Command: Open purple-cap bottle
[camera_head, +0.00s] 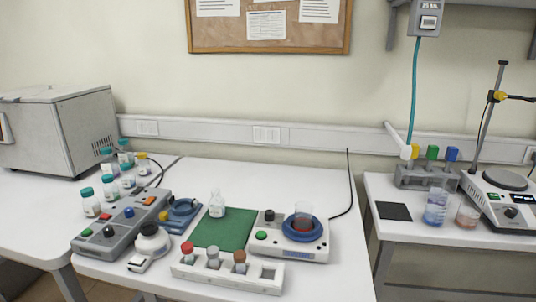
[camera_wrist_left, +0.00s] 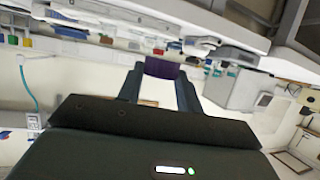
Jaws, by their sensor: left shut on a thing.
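My left gripper (camera_wrist_left: 160,76) shows in the left wrist view, its two dark fingers shut on a purple cap (camera_wrist_left: 162,68). No bottle shows below the cap in that view. In the head view a clear bottle (camera_head: 217,205) stands upright on the green mat (camera_head: 222,234), with no coloured cap visible on its neck. Neither gripper shows in the head view, so I cannot see where the left one is relative to the bottle. My right gripper is in neither view.
Several capped bottles (camera_head: 91,203) stand at the left. A grey control box (camera_head: 121,221), a white rack (camera_head: 228,275) and a hotplate with a beaker (camera_head: 304,216) surround the mat. The table behind the mat (camera_head: 262,180) is clear.

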